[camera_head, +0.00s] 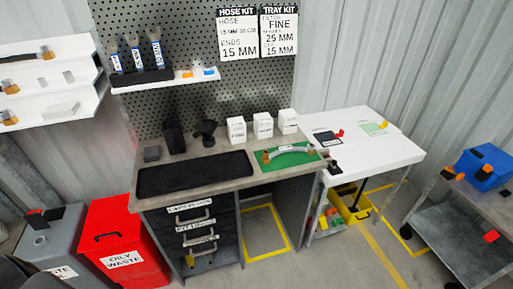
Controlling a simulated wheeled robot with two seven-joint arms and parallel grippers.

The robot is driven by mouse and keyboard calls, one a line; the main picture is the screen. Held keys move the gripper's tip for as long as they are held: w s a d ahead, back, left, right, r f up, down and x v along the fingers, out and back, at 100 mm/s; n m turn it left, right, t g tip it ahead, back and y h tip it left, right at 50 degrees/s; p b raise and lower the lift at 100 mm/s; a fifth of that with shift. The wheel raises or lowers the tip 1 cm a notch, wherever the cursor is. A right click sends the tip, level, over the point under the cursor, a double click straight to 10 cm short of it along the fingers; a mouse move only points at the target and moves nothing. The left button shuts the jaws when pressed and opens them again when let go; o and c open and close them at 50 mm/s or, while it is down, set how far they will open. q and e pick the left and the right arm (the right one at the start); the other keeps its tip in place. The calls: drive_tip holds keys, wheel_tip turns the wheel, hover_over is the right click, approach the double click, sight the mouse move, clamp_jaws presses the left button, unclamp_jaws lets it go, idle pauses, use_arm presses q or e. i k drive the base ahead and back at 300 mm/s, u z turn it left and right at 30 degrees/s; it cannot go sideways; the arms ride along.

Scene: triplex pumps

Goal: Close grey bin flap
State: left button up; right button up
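The grey bin (69,243) stands on the floor at the lower left, beside the red bin, with a white label at its lower front, cut by the frame's bottom edge. Neither of my grippers is in view.
The red bin (122,246), labelled oily waste, stands right of the grey bin, against the workbench (220,143) with drawers. White shelves (45,75) hang above left. A dark shape partly covers the lower left corner.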

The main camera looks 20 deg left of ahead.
sight(37, 222)
drive_tip(key=u, duration=3.45)
drive_tip(key=i, duration=0.75)
drive_tip(key=z, duration=2.25)
